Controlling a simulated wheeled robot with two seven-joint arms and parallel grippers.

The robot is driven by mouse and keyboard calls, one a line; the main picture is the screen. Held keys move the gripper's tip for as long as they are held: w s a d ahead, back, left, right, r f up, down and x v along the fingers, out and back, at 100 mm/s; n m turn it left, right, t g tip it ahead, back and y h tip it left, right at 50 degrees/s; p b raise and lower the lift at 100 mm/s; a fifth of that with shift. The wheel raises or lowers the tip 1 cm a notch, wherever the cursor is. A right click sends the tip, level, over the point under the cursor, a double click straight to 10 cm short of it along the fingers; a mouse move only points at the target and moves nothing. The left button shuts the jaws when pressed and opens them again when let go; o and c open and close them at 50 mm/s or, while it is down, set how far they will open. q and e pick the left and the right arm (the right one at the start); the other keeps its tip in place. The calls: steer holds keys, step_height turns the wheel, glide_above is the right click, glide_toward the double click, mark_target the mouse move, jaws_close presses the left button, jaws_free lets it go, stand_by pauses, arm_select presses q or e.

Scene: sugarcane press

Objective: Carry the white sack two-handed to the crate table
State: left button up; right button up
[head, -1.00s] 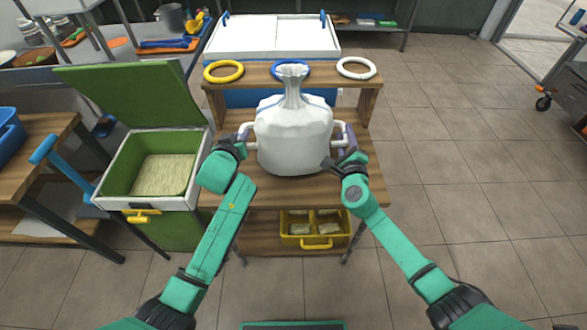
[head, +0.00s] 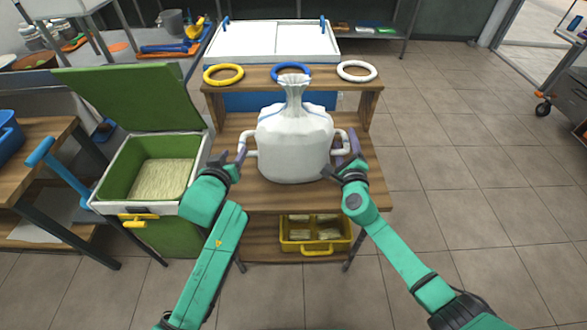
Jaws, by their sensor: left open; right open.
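The white sack (head: 294,145) stands upright on the wooden table (head: 265,197), its gathered neck at the top. A white handle sticks out on each side, the left one (head: 250,145) and the right one (head: 340,135). My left gripper (head: 239,153) is open beside the left handle, its purple finger close to it. My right gripper (head: 344,158) is open at the right handle, partly overlapping it in the picture. I cannot tell whether the fingers touch the handles.
Yellow (head: 223,75), blue (head: 291,69) and white (head: 357,71) rings lie on the raised shelf behind the sack. A yellow crate (head: 316,247) is on the lower shelf. An open green-lined bin (head: 115,190) stands left.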

arm_select(q)
steer(key=v, duration=0.4)
steer(key=shift+s+r, duration=0.1)
steer(key=shift+s, duration=0.15)
arm_select(e)
steer(key=s, duration=1.2)
arm_select(q)
steer(key=p+v, duration=0.3)
steer(key=v, duration=0.4)
steer(key=shift+s+r, duration=0.15)
steer(key=shift+s, duration=0.1)
arm_select(e)
step_height(320, 180, up, 3)
steer(key=shift+r, duration=0.15)
arm_select(q)
steer(key=shift+a+r, duration=0.1)
arm_select(e)
steer(key=shift+r, duration=0.1)
